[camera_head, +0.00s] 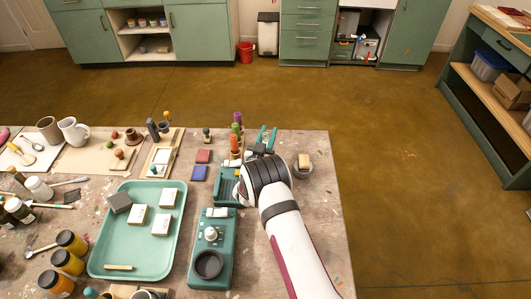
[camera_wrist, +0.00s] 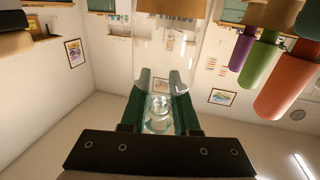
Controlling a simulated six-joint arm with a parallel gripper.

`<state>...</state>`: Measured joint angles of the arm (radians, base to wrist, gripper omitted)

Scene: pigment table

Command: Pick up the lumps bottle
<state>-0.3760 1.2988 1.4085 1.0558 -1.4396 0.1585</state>
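In the wrist view a clear glass bottle (camera_wrist: 165,50) shows upside down in the picture, its see-through body at the top and its narrow glass neck or stopper (camera_wrist: 158,104) between my fingers. The glass bottle cannot be made out there.
Tools with purple, green and orange handles (camera_wrist: 262,65) stand close beside the gripper. Dark bottles (camera_head: 20,210), orange-lidded jars (camera_head: 68,262) and a teal tray (camera_head: 110,255) are left. The table (camera_head: 330,200) ends just right of my arm.

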